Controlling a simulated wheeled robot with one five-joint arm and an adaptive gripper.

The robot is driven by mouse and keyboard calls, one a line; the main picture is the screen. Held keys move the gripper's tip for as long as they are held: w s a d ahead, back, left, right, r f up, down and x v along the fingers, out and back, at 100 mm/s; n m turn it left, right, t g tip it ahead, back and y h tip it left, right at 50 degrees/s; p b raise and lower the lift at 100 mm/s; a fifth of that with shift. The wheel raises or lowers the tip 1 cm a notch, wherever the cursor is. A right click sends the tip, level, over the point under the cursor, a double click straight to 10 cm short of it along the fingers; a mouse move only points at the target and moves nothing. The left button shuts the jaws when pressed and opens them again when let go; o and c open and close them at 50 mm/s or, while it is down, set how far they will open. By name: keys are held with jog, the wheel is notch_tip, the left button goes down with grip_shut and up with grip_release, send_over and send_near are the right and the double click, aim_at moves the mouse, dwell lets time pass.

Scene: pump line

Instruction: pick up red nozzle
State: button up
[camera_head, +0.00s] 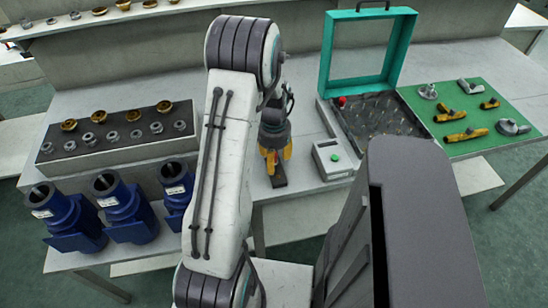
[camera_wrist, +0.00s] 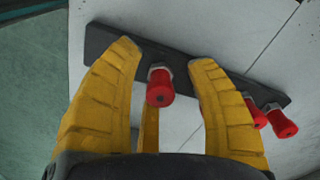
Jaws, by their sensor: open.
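A red nozzle (camera_wrist: 160,90) with a grey metal collar stands on a dark bar-shaped holder (camera_wrist: 100,42) in the wrist view. It lies between the yellow fingers of my gripper (camera_wrist: 168,65), which are open with clear gaps on both sides of it. Two more red nozzles, one partly behind the right finger (camera_wrist: 258,117) and one farther right (camera_wrist: 281,124), sit at the holder's right end.
Blue pump bodies (camera_head: 122,208) stand at the table's left front. A dark rack (camera_head: 115,132) of brass and steel fittings is behind them. A grey box with a green button (camera_head: 333,158), an open teal case (camera_head: 325,60) and a green mat (camera_head: 465,142) with parts lie to the right.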

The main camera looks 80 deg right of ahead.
grip_shut()
dwell(0.4)
jog(key=shift+r, duration=0.1)
